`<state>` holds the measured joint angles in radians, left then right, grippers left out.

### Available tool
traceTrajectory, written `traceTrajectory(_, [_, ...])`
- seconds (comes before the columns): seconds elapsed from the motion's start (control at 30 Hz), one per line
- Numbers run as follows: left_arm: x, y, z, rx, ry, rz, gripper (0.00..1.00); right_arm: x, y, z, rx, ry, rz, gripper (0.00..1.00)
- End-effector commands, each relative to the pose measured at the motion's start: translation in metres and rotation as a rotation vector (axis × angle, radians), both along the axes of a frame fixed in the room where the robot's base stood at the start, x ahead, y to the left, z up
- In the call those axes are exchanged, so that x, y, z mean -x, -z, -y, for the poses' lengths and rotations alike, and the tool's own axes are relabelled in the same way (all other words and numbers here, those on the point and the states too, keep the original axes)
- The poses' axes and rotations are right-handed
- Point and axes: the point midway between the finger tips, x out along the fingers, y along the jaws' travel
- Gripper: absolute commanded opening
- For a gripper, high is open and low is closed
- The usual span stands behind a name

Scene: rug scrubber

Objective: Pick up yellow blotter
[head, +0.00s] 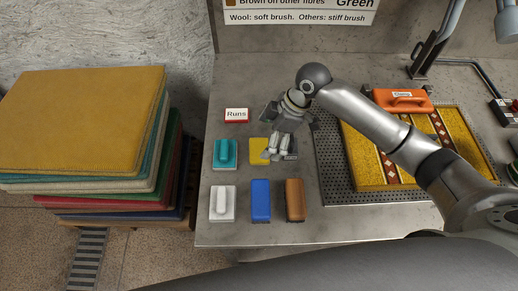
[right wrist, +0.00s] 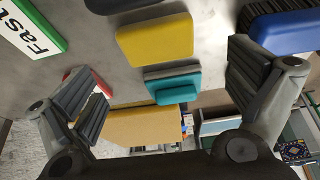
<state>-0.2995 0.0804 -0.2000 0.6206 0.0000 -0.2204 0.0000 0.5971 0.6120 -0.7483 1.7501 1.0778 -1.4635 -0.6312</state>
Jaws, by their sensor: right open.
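The yellow blotter (head: 257,151) lies on the grey table in the head view, partly covered by my right gripper (head: 281,150). It shows whole in the right wrist view (right wrist: 155,41), flat on the table between the open fingers but beyond their tips. My right gripper (right wrist: 165,68) is open and empty, and appears above the table, apart from the blotter. My left gripper is not in view.
Close by are teal (head: 224,154), white (head: 223,204), blue (head: 261,201) and brown (head: 295,200) blocks. A "Runs" sign (head: 236,115) stands behind. Stacked rugs (head: 80,120) stand left.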

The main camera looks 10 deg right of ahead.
Motion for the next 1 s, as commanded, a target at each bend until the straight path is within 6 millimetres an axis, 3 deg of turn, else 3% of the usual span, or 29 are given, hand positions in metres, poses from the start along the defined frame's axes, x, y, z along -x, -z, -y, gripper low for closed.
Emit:
traceTrajectory(0.17, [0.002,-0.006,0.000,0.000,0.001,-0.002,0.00,-0.001,0.011,-0.005,-0.001,0.001,-0.003,1.00])
traceTrajectory(0.43, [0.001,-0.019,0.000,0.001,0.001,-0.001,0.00,-0.004,0.047,-0.018,0.001,0.001,-0.001,1.00])
traceTrajectory(0.73, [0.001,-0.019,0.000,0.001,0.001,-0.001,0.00,-0.005,0.054,-0.020,0.002,0.000,0.002,1.00])
traceTrajectory(1.0, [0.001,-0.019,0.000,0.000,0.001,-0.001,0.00,-0.005,0.054,-0.020,0.001,0.001,0.002,0.68])
